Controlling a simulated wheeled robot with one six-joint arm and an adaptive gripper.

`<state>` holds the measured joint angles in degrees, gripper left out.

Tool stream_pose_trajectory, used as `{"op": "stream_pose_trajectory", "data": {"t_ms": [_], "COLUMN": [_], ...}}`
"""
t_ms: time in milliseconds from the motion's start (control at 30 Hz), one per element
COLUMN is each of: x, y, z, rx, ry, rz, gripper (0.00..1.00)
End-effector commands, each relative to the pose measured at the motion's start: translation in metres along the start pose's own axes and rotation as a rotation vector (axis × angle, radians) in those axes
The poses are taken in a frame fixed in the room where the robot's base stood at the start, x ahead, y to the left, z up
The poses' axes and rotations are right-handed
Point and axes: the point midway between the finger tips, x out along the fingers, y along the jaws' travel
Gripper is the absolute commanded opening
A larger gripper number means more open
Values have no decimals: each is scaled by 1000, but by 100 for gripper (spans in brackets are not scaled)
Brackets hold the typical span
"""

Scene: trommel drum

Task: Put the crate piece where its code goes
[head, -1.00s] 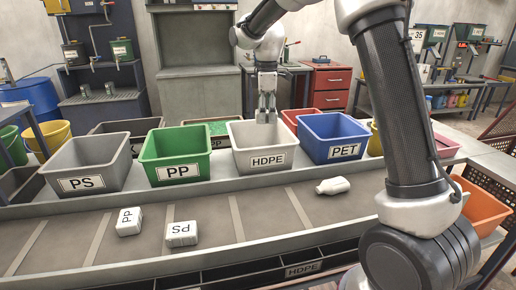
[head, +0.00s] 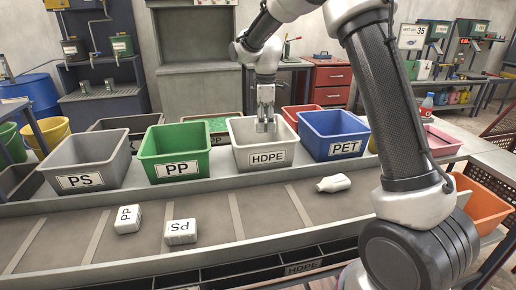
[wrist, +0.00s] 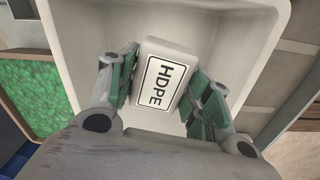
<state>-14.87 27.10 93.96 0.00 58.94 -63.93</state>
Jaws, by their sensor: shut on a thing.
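My gripper (wrist: 165,95) is shut on a white crate piece (wrist: 182,52) whose label reads HDPE in the wrist view. The piece is between the two green-padded fingers, over the inside of a pale bin. In the head view my gripper (head: 265,122) is at the mouth of the light grey HDPE bin (head: 262,158), with its fingertips down at or just inside the rim. The held piece is hidden or too small to make out in the head view. In the wrist view the bin wall (wrist: 75,50) surrounds the piece.
An orange bin (head: 482,210) is at right.

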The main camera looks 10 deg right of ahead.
Motion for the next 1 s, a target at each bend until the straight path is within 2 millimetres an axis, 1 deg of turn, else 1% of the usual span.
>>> {"op": "stream_pose_trajectory", "data": {"t_ms": [33, 67, 100, 167, 200, 500, 567, 633, 767, 900, 1000], "x": [0, 0, 0, 0, 0, -1, -4, -11, -36, -68, -89], "y": [0, 0, 0, 0, 0, 0, 0, 0, 1, 1, 1], "z": [0, 0, 0, 0, 0, 0, 0, 0, 0, 0, 0], "rx": [0, 0, 0, 0, 0, 0, 0, 0, 0, 0, 0], "ry": [0, 0, 0, 0, 0, 0, 0, 1, 2, 2, 2], "rz": [0, 0, 0, 0, 0, 0, 1, 1, 4, 4, 3], "gripper": [26, 53, 60, 71, 74, 74, 74, 74, 74, 74, 74]}}
